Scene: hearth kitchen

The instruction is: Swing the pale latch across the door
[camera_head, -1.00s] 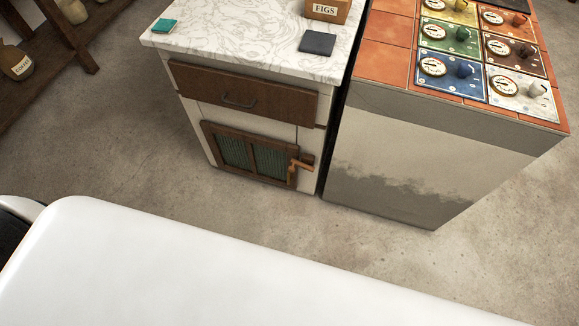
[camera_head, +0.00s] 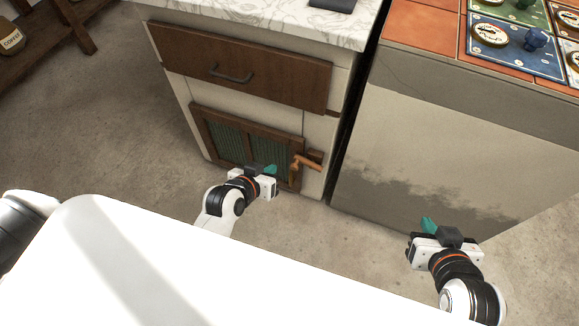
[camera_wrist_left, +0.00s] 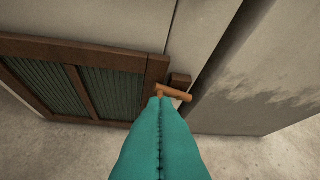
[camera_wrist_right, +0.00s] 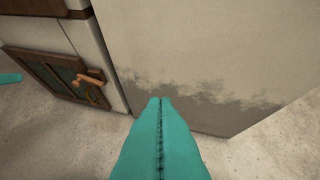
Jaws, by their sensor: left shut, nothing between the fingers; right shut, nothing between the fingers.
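The low cabinet door (camera_head: 198,122) is brown-framed with green ribbed panels and looks closed. The pale orange-brown wooden latch (camera_head: 308,162) sits at its right edge, by a darker block on the cabinet front. It lies roughly level, tilted slightly down to the right. My left gripper (camera_head: 271,169) is shut and empty, just left of the latch and in front of the door. In the left wrist view its teal fingertips (camera_wrist_left: 160,101) appear just below the latch (camera_wrist_left: 176,93); contact is unclear. My right gripper (camera_head: 427,225) is shut and empty before the stove side, well right of the latch (camera_wrist_right: 90,80).
A drawer (camera_head: 240,68) with a dark handle is above the door. The stove (camera_head: 430,130) stands to the right across a narrow dark gap. A shelf with a coffee jar (camera_head: 12,40) is at far left. The concrete floor in front is clear.

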